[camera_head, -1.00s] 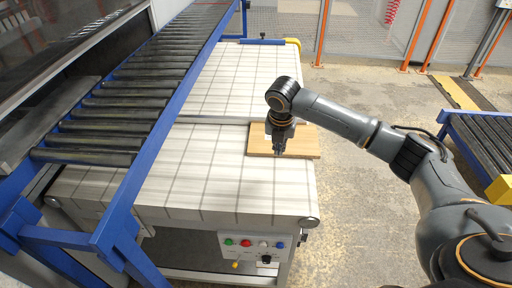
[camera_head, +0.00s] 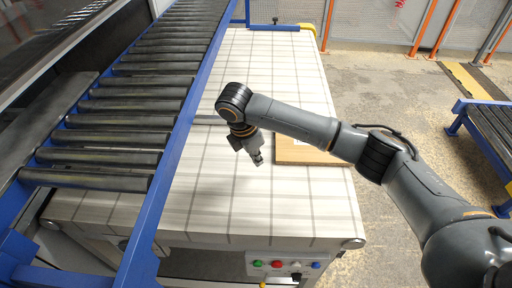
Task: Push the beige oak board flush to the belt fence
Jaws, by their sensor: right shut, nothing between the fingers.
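The beige oak board (camera_head: 300,153) lies flat on the white belt table (camera_head: 230,205), near its right edge. My right arm crosses over it and hides part of it. The belt fence seems to be the blue rail (camera_head: 172,165) along the belt's left side; a wide strip of bare belt lies between it and the board. My right gripper (camera_head: 258,161) is shut and empty, pointing down just left of the board. I cannot tell whether it touches the board. My left gripper is not in view.
A roller conveyor (camera_head: 140,105) runs along the left of the belt. A panel with coloured buttons (camera_head: 285,264) is on the belt's front. Another roller conveyor (camera_head: 490,130) stands at the far right, past open floor.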

